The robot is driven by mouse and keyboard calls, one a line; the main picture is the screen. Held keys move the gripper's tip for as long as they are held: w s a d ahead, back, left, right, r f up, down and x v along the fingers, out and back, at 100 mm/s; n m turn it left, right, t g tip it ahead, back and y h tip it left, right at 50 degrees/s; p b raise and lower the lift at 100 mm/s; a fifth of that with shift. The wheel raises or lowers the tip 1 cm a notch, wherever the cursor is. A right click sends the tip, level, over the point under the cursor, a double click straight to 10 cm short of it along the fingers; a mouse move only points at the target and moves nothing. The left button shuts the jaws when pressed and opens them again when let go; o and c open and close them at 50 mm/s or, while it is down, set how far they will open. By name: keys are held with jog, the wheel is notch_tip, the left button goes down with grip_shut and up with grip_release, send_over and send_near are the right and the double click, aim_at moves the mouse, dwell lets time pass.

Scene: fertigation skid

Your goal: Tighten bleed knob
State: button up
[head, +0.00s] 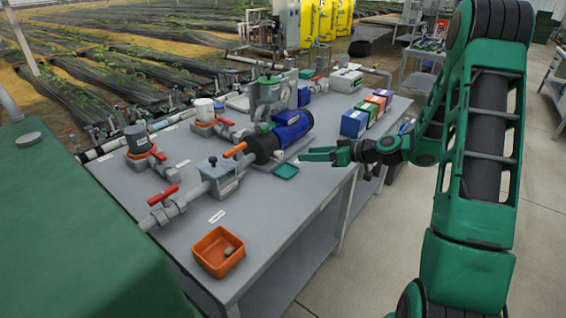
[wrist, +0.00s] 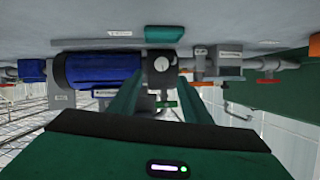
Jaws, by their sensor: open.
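My gripper (head: 318,154) is open and empty at the right side of the bench, near the blue pump motor (head: 292,122). The wrist view looks upside down, with the bench at the top. A small round dial-like face shows on that housing between the fingertips. A small green part (wrist: 167,104) lies past it. I cannot tell for sure which part is the bleed knob. No contact with the fingers is visible.
The grey bench (head: 280,215) has clear room at its front right. A teal tray (head: 286,171) lies close to my gripper. An orange bin (head: 218,252) with a small pale object stands in front. Coloured boxes (head: 366,112) stand behind my gripper. Red-handled valves (head: 163,195) stand on the left.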

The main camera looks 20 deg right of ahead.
aim_at(282, 156)
jog(key=x, duration=1.1)
jog(key=shift+s+a, duration=0.15)
